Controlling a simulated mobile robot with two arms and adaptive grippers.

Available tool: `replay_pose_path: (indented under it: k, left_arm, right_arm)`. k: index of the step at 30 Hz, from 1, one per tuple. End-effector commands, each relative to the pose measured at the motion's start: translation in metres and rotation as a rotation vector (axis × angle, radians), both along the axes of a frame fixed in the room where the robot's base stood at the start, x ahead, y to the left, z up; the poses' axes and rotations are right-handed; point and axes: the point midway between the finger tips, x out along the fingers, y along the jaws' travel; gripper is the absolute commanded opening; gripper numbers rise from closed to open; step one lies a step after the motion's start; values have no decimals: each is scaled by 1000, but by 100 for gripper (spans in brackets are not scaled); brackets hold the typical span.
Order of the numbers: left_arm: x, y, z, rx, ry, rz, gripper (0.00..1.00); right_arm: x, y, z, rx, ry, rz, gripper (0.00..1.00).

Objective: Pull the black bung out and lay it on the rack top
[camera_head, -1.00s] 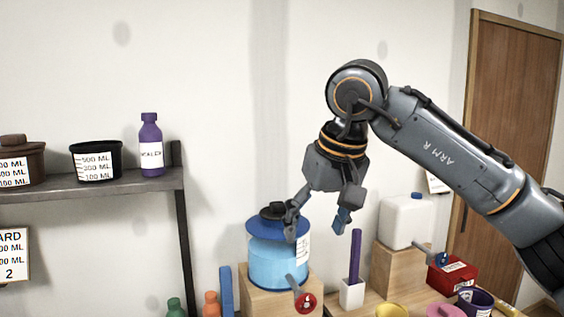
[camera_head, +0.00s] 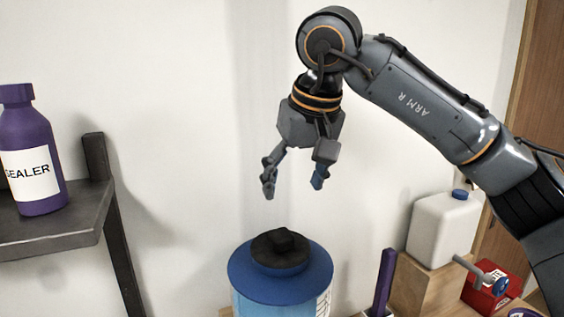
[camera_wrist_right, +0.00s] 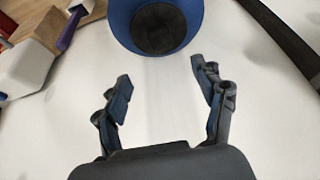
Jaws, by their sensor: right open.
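The black bung (camera_head: 280,248) sits in the top of the blue container (camera_head: 252,288), with a square knob on its upper side. It also shows in the right wrist view (camera_wrist_right: 158,27), just beyond the fingertips at the top of the picture. My right gripper (camera_head: 294,186) is open and empty above the bung, with its fingers pointing down and clear of it. Both fingers (camera_wrist_right: 160,78) show apart in the right wrist view, with nothing between them. The rack top (camera_head: 60,228) is a dark shelf surface at the left. My left gripper is not in view.
A purple sealer bottle (camera_head: 28,150) stands on the rack top, and a dark post (camera_head: 97,156) rises at its right end. A white jug (camera_head: 442,228), a purple stick (camera_head: 384,280) and a red box (camera_head: 490,285) are right of the container.

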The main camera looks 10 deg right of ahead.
Motion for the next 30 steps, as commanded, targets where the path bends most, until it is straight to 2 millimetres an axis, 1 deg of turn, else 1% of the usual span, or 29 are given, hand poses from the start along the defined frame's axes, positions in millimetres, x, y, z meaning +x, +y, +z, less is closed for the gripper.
replay_pose_path:
  k: [1,4,6,10,12,15,17,21,24,27,30]
  left_arm:
    - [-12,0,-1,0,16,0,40]
    - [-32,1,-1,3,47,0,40]
    - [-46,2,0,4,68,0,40]
    - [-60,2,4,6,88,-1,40]
    - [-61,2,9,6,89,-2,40]
    - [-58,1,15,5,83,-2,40]
    - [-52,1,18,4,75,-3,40]
    - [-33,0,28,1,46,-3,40]
    - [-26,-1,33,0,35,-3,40]
    - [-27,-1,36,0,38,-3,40]
    - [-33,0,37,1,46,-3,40]
  right_arm:
    - [0,0,0,0,-1,1,70]
    - [1,0,-3,0,0,1,70]
    - [4,0,-9,-1,2,0,70]
    - [11,1,-28,-2,5,0,70]
    - [16,3,-40,-1,5,-1,70]
    - [23,4,-58,-1,5,0,70]
    - [28,5,-70,-2,5,0,70]
    - [37,7,-94,-2,5,0,70]
    - [43,8,-107,-1,3,0,70]
    - [47,9,-118,-1,3,0,70]
    - [49,10,-124,0,0,0,70]
